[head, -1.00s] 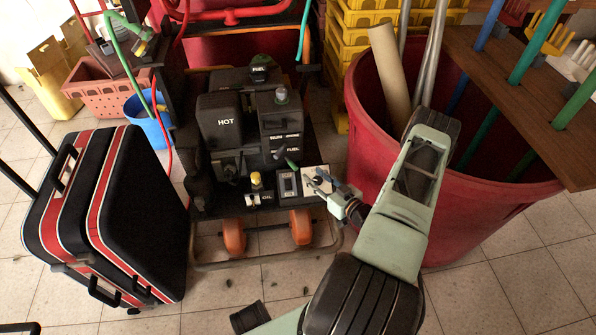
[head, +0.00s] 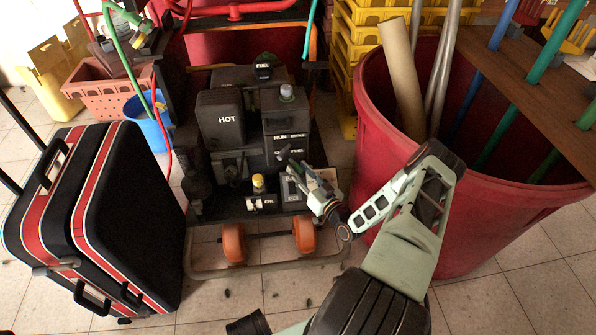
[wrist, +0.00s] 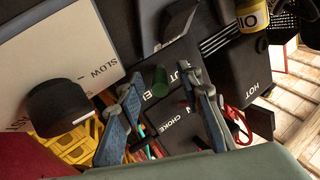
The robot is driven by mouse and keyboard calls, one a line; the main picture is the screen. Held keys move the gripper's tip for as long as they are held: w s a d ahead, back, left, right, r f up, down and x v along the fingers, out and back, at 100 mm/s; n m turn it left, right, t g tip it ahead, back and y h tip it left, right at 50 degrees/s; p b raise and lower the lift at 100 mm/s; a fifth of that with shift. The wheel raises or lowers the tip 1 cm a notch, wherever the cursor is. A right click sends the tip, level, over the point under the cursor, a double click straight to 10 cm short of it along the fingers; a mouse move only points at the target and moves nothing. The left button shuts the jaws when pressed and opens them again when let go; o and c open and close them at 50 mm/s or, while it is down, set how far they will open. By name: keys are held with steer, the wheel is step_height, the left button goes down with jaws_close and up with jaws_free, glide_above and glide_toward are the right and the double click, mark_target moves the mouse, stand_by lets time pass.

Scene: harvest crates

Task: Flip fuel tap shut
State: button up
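The fuel tap shows in the head view as a small dark lever (head: 284,153) beside the FUEL lettering on the front of the black engine (head: 286,122). In the wrist view a short green piece (wrist: 160,81), which looks like the tap's handle end, shows between my fingers beside partly hidden lettering. My gripper (head: 300,175) is just in front of and below the tap. In the wrist view my gripper's (wrist: 162,90) two blue-grey fingers stand apart, one on each side of the green piece. I cannot tell whether either finger touches it.
A black knob (wrist: 58,108) stands on a pale SLOW panel in the wrist view. A yellow oil cap (head: 258,183) is left of my gripper. A large red bin (head: 440,225) stands close on the right, and a black-and-red suitcase (head: 130,220) on the left.

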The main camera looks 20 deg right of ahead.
steer(key=shift+w, duration=0.55)
jaws_close()
steer(key=shift+a, duration=0.1)
